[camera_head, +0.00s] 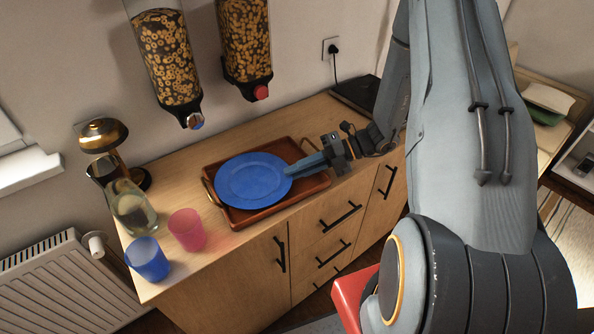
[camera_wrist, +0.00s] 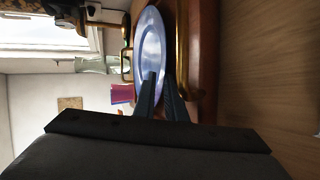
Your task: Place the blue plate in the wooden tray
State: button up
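The blue plate (camera_head: 254,179) lies roughly level over the left and middle part of the reddish-brown wooden tray (camera_head: 315,184). In the wrist view the plate (camera_wrist: 150,42) shows edge-tilted ahead of the fingers, with the tray's side (camera_wrist: 207,60) to its right. My gripper (camera_head: 290,171) reaches in from the right, its fingers at the plate's right rim. In the wrist view the fingers (camera_wrist: 159,76) are close together, one on each side of the rim, and look shut on it. Whether the plate's underside touches the tray floor is hidden.
A pink cup (camera_head: 187,230), a blue cup (camera_head: 148,260) and a glass carafe (camera_head: 132,208) stand left of the tray. A brass lamp (camera_head: 105,137) is behind them. Two cereal dispensers (camera_head: 166,58) (camera_head: 246,42) hang above. Bare counter (camera_head: 302,118) lies behind the tray.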

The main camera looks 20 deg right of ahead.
jog(key=b+v, duration=0.3)
jog(key=v, duration=0.8)
jog(key=shift+d+r, duration=0.1)
jog(key=shift+d, duration=0.2)
jog(key=shift+s+a+r+n, duration=0.1)
jog(key=shift+s+a+n, duration=0.1)
jog(key=shift+n, duration=0.1)
jog(key=s+a+n+g+h, duration=0.1)
jog(key=n, duration=0.2)
jog(key=s+a+n+g+h, duration=0.1)
jog(key=s+a+n, duration=0.1)
jog(key=n, duration=0.1)
jog(key=s+a+r+n+g+h, duration=0.1)
jog(key=a+n, duration=0.1)
jog(key=shift+s+a+n+g, duration=0.15)
jog(key=shift+a+n+g, duration=0.05)
jog(key=shift+n+g, duration=0.2)
jog(key=s+a+r+n+t+h, duration=0.1)
jog(key=s+a+n+h, duration=0.1)
jog(key=n, duration=0.7)
jog(key=s+a+r+n+t+h, duration=0.1)
jog(key=n+h, duration=0.3)
jog(key=n, duration=0.6)
jog(key=s+a+r+n+h, duration=0.2)
jog(key=s+r+n+h, duration=0.1)
jog(key=n, duration=0.6)
jog(key=shift+a+n+t+h, duration=0.3)
jog(key=shift+a+t+h, duration=0.1)
jog(key=shift+h, duration=0.2)
